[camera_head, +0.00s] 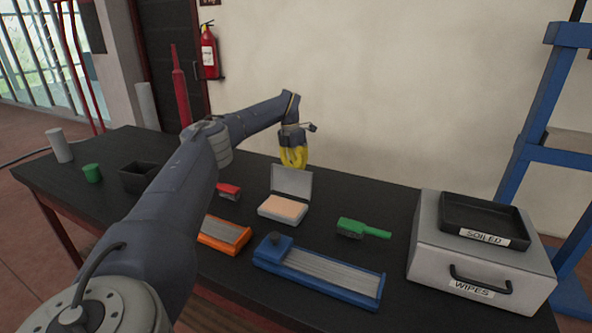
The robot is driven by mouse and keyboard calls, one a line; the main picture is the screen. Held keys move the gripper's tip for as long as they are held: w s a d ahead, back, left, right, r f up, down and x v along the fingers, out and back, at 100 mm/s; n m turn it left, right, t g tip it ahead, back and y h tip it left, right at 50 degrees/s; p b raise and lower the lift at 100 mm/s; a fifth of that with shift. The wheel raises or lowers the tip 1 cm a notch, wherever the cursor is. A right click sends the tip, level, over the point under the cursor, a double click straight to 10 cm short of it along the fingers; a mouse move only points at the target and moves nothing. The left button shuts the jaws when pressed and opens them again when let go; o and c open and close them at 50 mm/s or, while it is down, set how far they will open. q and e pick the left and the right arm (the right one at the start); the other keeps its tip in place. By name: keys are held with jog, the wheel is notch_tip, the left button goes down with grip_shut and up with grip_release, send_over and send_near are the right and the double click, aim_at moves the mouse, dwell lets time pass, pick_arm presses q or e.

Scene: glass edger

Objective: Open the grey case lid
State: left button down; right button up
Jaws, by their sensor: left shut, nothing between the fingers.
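The small grey case (264,213) sits on the black table near its middle. Its grey lid (291,181) stands raised, roughly upright, at the back of the case. A pinkish-beige block or lining shows inside the case. My left gripper (294,163), with yellow fingers, points down just above the lid's top edge. It is shut and holds nothing. I cannot tell whether its fingertips touch the lid. My right gripper does not show.
A green-handled brush (363,229) and a red brush (228,190) flank the case. In front are a blue-ended tray (318,273) and an orange tray (223,235). A grey drawer box (427,240) labelled WIPES stands right, bearing a black SOILED tray (487,223).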

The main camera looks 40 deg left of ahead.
pick_arm(q)
jog(key=c, duration=2.1)
grip_release()
jog(key=shift+s+f, duration=0.25)
jog(key=shift+f, duration=0.4)
jog(key=o, duration=0.9)
jog(key=shift+s+a, duration=0.1)
jog(key=shift+c, duration=0.2)
jog(key=shift+d, duration=0.2)
notch_tip(320, 180, up, 13)
jog(key=a, duration=0.3)
jog(key=shift+s, duration=0.2)
